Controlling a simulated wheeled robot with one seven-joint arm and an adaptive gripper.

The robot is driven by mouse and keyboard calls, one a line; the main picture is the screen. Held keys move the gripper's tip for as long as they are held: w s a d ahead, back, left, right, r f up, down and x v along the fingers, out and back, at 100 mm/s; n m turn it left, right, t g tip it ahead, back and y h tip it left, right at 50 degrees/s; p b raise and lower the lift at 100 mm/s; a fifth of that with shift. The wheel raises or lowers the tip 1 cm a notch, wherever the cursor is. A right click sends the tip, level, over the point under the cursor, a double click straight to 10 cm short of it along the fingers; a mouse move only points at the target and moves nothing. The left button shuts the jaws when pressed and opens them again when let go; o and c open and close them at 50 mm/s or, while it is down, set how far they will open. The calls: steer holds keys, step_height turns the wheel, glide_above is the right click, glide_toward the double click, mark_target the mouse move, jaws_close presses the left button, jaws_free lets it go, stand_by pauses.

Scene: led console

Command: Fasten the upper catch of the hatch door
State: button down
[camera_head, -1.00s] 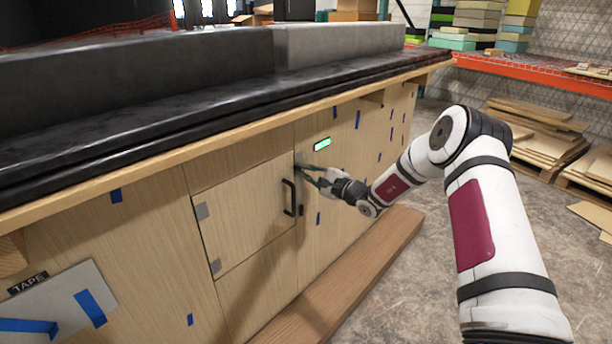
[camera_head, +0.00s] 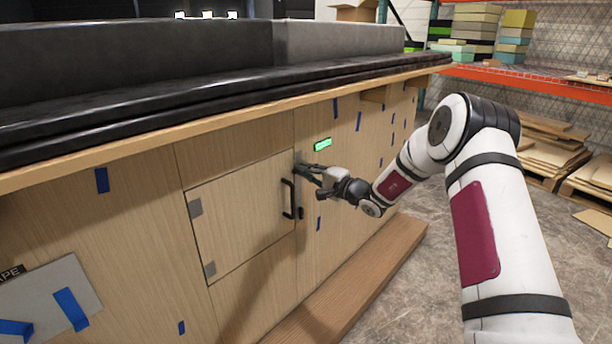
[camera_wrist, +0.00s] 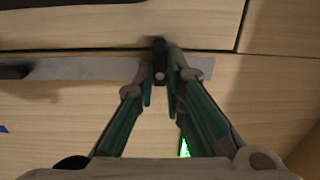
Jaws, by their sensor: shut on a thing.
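The closed-looking hatch door (camera_head: 240,222) is a pale wood panel with hinges on its left and a black handle (camera_head: 288,199) near its right edge. The upper catch (camera_wrist: 159,50) is a small black piece on a grey strip (camera_wrist: 90,69); in the wrist view its end reaches across the door seam. My gripper (camera_head: 306,170) is at the upper catch, and its green-sided fingers (camera_wrist: 161,90) are shut on it. The fingers hide part of the catch. The lower catch (camera_head: 301,213) is black and also shows in the wrist view (camera_wrist: 14,72), lying along the strip.
A lit green display (camera_head: 322,144) is just above my gripper on the console front. The dark countertop (camera_head: 200,105) overhangs above. A wooden plank (camera_head: 350,285) runs along the floor at the console's base. Open floor (camera_head: 415,270) lies to the right.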

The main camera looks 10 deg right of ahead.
steer(key=shift+f, duration=0.15)
steer(key=c, duration=1.7)
jaws_free()
steer(key=shift+o, duration=0.2)
steer(key=v, duration=1.2)
